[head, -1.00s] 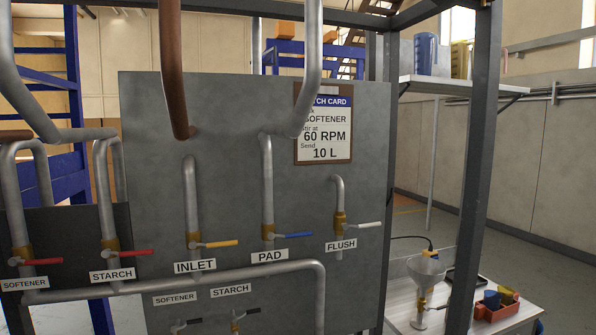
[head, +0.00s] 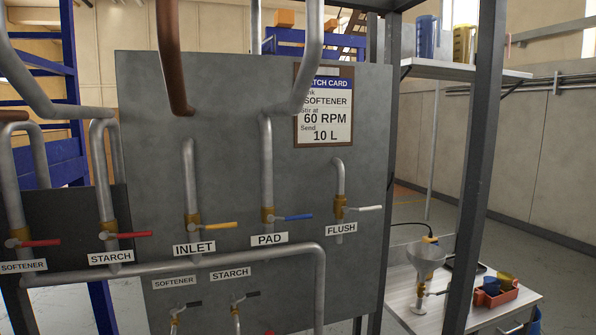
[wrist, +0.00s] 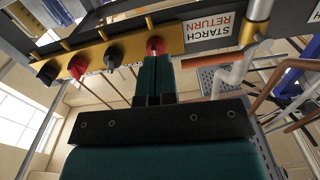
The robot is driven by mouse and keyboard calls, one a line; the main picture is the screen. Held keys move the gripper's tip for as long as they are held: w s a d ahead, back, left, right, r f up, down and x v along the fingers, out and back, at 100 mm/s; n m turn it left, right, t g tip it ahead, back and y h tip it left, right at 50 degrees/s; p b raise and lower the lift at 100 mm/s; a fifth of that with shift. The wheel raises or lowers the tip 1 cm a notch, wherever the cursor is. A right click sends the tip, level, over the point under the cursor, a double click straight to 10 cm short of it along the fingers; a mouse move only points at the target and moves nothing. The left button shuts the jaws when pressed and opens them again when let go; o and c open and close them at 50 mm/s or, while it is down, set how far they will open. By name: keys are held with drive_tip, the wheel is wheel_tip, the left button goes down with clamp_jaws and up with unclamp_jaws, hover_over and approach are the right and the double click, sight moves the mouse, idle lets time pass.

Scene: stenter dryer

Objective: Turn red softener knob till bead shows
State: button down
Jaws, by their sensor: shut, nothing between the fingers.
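In the wrist view, a brass strip carries several knobs. One red knob (wrist: 155,46) is just beyond the tips of my gripper (wrist: 156,60). A second red knob (wrist: 77,67) is farther left. No name shows beside either, so I cannot tell which is the softener knob. My gripper's teal fingers are shut together and empty; whether they touch the nearer knob is unclear. No bead can be made out. In the head view my gripper is not seen; a small red thing (head: 270,332) shows at the bottom edge. A batch card (head: 324,105) reads softener, 60 RPM, 10 L.
In the wrist view a black knob (wrist: 113,56) sits between the red ones. An upside-down STARCH RETURN sign (wrist: 209,30) and a pipe (wrist: 240,65) are at right. In the head view, the grey panel (head: 225,120) has levered valves; a funnel (head: 426,256) stands right.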

drive_tip(key=w+m+p, duration=0.2)
drive_tip(key=w+m, duration=0.1)
drive_tip(key=w+m+p, duration=0.1)
drive_tip(key=w+m, duration=0.1)
drive_tip(key=shift+w+a+r, duration=0.2)
drive_tip(key=shift+w+r, duration=0.05)
drive_tip(key=shift+r, duration=0.05)
idle(0.4)
drive_tip(key=shift+w, duration=0.1)
drive_tip(key=shift+a+r, duration=0.15)
drive_tip(key=shift+a, duration=0.1)
idle(0.6)
drive_tip(key=shift+s+a+r, duration=0.25)
drive_tip(key=shift+a+r, duration=0.05)
drive_tip(key=shift+a, duration=0.35)
